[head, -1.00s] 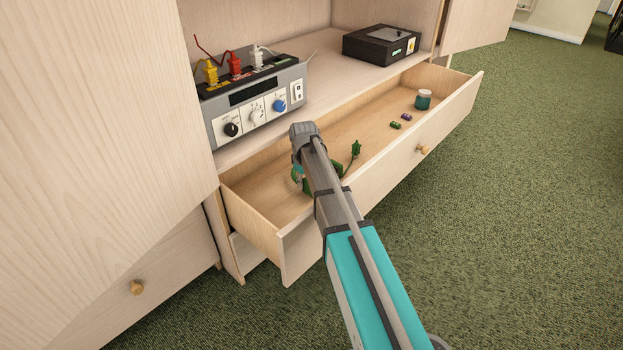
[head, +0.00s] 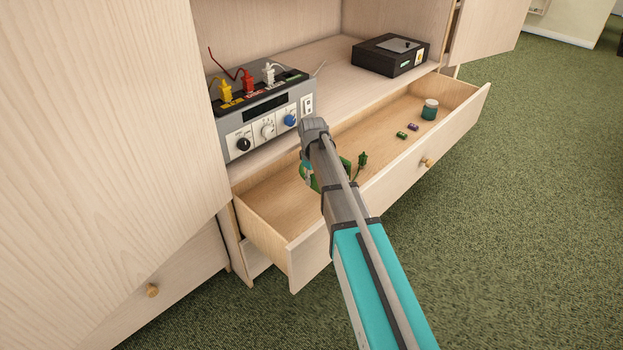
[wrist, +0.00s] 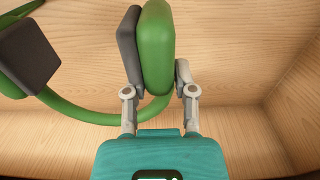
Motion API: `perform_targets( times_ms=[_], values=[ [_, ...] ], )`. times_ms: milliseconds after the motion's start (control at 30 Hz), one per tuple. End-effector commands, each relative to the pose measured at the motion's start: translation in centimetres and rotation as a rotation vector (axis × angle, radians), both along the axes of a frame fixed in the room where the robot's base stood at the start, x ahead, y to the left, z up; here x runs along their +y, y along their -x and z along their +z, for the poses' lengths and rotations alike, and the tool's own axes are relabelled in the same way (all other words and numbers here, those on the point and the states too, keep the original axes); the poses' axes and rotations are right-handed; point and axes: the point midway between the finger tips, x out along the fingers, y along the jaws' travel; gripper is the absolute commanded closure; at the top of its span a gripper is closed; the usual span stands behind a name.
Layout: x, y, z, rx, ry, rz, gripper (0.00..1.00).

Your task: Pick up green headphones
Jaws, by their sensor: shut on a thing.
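The green headphones (wrist: 156,45) show large in the wrist view, with a green and dark grey ear cup between my gripper's fingers (wrist: 157,75). The green band curves away to the left to a second dark pad (wrist: 27,57). My gripper is shut on the near ear cup. In the head view only small green parts of the headphones (head: 307,175) show beside my arm, over the open drawer (head: 265,205). My arm hides the gripper and most of the headphones there. I cannot tell how far they are off the drawer floor.
A grey device (head: 262,112) with coloured plugs and a black box (head: 390,55) stand on the shelf above. A cabinet door (head: 100,130) is at left.

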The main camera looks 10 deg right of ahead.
Motion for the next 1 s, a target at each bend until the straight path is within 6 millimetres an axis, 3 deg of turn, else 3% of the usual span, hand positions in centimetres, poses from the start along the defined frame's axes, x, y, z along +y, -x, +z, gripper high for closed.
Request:
perform_targets(
  times_ms=[33,333,1000],
  values=[
    [0.0,0.0,1.0,0.000,0.000,0.000,1.00],
    [0.0,0.0,3.0,0.000,0.000,0.000,1.00],
    [0.0,0.0,3.4,0.000,0.000,0.000,1.00]
  ],
)
